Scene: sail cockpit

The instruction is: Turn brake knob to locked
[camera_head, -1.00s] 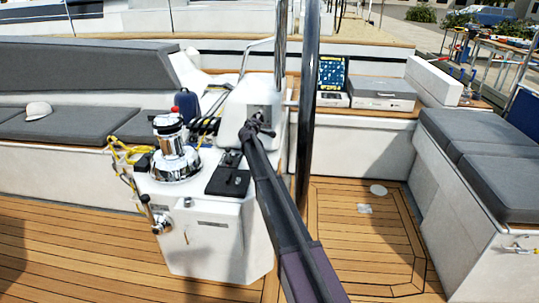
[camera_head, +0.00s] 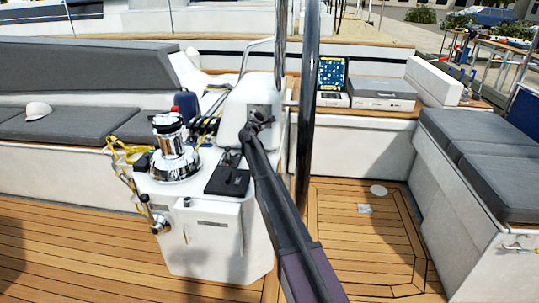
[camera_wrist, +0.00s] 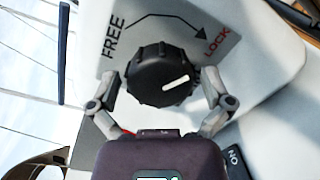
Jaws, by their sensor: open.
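The brake knob (camera_wrist: 150,70) is black and ribbed, with a white pointer line. In the wrist view it sits on a grey label plate (camera_wrist: 178,32) marked FREE at upper left and LOCK at upper right, with an arrow between. The pointer points right and slightly up, on the LOCK side but below the word. My gripper (camera_wrist: 160,77) is open, one finger on each side of the knob; whether the fingers touch it is unclear. In the head view my gripper (camera_head: 258,122) is at the face of the white pedestal (camera_head: 236,104), largely hiding the knob.
A chrome winch (camera_head: 175,155) with yellow rope stands left of my arm on a white console (camera_head: 205,240). A dark vertical wheel rim (camera_head: 308,110) stands close to the right of my arm. Grey-cushioned benches lie at both sides. The wooden floor (camera_head: 90,250) is clear.

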